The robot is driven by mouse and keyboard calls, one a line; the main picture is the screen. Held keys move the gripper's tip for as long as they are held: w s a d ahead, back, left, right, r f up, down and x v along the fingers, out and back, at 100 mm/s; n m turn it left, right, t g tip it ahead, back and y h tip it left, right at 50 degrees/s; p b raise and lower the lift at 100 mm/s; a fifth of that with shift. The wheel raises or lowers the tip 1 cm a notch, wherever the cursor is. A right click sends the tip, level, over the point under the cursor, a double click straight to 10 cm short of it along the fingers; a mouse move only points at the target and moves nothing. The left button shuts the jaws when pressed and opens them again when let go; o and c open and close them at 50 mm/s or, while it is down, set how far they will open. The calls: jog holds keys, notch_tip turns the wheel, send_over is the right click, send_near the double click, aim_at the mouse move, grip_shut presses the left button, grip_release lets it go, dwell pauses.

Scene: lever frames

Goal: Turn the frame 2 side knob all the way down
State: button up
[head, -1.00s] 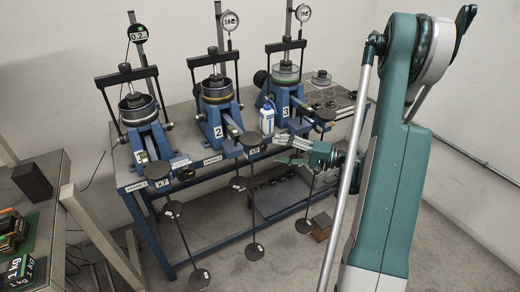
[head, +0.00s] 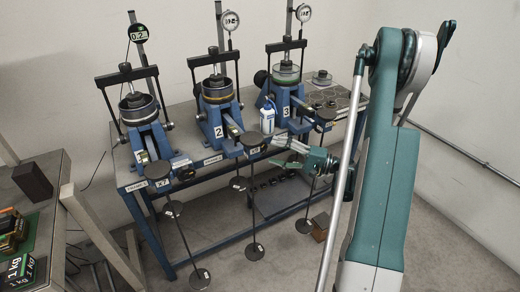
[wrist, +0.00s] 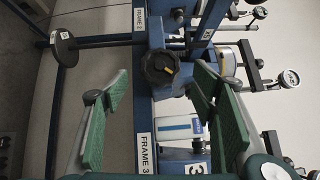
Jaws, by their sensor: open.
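The frame 2 side knob (wrist: 160,67), black and lobed, faces me in the wrist view, beside the blue post between the FRAME 2 (wrist: 138,20) and FRAME 3 (wrist: 145,153) labels. In the head view a dark knob (head: 252,139) shows at the right of frame 2 (head: 218,122). My gripper (wrist: 161,84) is open, with one green-padded finger on each side of the knob's line. It looks empty, and I see no contact with the knob. In the head view my gripper (head: 272,150) is just right of the knob.
A black disc on a rod (wrist: 62,46) sticks out at the left of the wrist view. Frame 1 (head: 145,125) is at the left. Weight hangers stand below the bench edge.

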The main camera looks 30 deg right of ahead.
aim_at(263, 149)
jog(key=shift+b+x, duration=0.75)
jog(key=shift+x, duration=2.8)
jog(key=shift+c, duration=0.4)
jog(key=c, duration=0.8)
